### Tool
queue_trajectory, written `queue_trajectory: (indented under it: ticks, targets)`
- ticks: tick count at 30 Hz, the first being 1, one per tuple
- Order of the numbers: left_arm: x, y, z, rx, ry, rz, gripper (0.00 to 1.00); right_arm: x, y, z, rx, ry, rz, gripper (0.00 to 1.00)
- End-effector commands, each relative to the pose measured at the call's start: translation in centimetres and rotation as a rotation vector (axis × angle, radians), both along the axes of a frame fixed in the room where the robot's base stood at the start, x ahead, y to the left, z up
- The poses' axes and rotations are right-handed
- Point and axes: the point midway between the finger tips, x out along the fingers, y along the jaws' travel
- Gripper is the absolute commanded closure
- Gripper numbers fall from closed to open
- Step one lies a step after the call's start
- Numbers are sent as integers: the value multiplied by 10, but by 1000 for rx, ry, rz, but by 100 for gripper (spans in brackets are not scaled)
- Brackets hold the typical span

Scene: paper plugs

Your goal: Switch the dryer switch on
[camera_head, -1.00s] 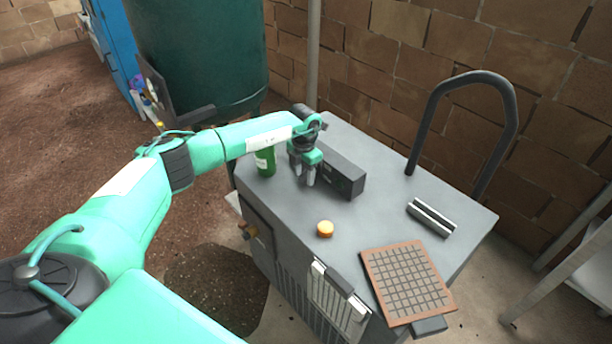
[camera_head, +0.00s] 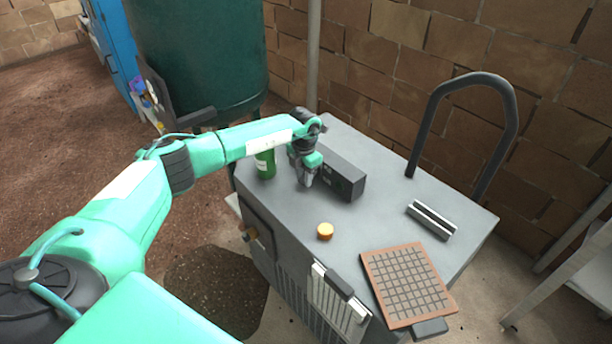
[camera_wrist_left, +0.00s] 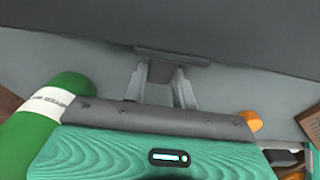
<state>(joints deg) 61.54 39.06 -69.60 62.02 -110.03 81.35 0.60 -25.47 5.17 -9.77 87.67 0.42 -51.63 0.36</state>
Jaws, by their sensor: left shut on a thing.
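A dark box (camera_head: 345,178) stands on the grey cabinet top (camera_head: 290,215); it fills the top of the left wrist view (camera_wrist_left: 160,22). My left gripper (camera_head: 306,183) is at the box's left side, low over the cabinet top. In the left wrist view its two fingers (camera_wrist_left: 159,80) are shut on a small dark grey part, apparently the dryer switch (camera_wrist_left: 161,71), below a thin dark bar next to the box. The fingers hide much of this part, and whether it is on or off cannot be told. My right gripper is not in view.
A green bottle (camera_head: 265,164) stands just left of my gripper. A dark hoop handle (camera_head: 513,100) rises behind. The cabinet's middle is clear.

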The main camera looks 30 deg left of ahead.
Motion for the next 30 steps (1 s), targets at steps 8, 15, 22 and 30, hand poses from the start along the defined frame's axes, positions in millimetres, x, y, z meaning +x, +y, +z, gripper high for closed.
queue_trajectory:
  ticks: [8,15,22,30]
  targets:
    - [1,0,11,-1,-3,0,84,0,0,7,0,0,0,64]
    - [2,0,19,-2,-6,0,84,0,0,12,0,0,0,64]
    - [2,0,27,-1,-7,0,84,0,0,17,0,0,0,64]
    - [2,0,34,-1,-6,1,84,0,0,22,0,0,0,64]
